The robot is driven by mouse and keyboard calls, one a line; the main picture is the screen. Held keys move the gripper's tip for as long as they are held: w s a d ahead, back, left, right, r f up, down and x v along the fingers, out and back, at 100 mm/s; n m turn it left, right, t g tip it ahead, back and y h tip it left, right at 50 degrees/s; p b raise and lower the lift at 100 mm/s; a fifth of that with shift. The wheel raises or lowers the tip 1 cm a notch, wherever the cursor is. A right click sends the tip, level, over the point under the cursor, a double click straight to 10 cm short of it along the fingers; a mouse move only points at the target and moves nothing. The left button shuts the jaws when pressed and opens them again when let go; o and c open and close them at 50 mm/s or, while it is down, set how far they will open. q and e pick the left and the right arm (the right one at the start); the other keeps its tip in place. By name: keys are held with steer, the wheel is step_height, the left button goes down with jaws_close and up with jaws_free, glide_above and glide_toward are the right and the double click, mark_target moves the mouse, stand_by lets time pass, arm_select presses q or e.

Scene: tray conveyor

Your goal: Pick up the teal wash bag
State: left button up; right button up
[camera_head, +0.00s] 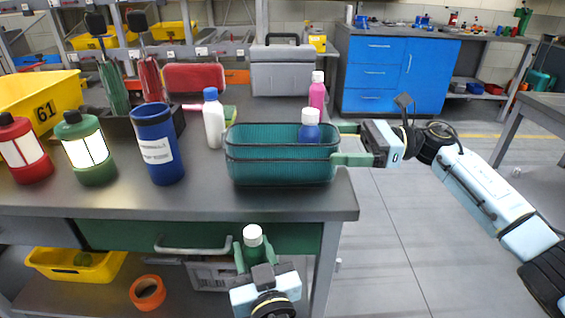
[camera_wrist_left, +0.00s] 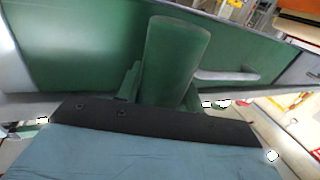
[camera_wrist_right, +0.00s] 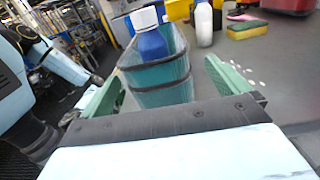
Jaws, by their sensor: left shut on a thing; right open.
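The teal wash bag (camera_head: 250,170) stands open-topped at the right end of the grey bench, with a blue white-capped bottle (camera_head: 309,128) inside. My right gripper (camera_head: 343,144) is open at the bag's right end. In the right wrist view the bag (camera_wrist_right: 165,95) lies ahead between the spread fingers (camera_wrist_right: 160,84); I cannot tell whether they touch it. My left gripper (camera_head: 252,252) is shut on a green bottle with a white cap (camera_head: 252,236), below the bench front. The green bottle (camera_wrist_left: 175,60) fills the middle of the left wrist view.
A white bottle with blue cap (camera_head: 213,122) and a pink bottle (camera_head: 317,93) stand close to the bag.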

mark_target(312, 143)
steer(key=shift+s+a+b, duration=0.15)
steer(key=shift+a+b, duration=0.1)
steer(key=shift+a, duration=1.15)
steer(key=shift+s+a+b, duration=0.15)
steer(key=shift+a+b, duration=0.1)
steer(key=shift+a, duration=1.1)
steer(key=shift+c, duration=0.4)
steer(key=shift+r, duration=0.1)
steer(key=c, duration=1)
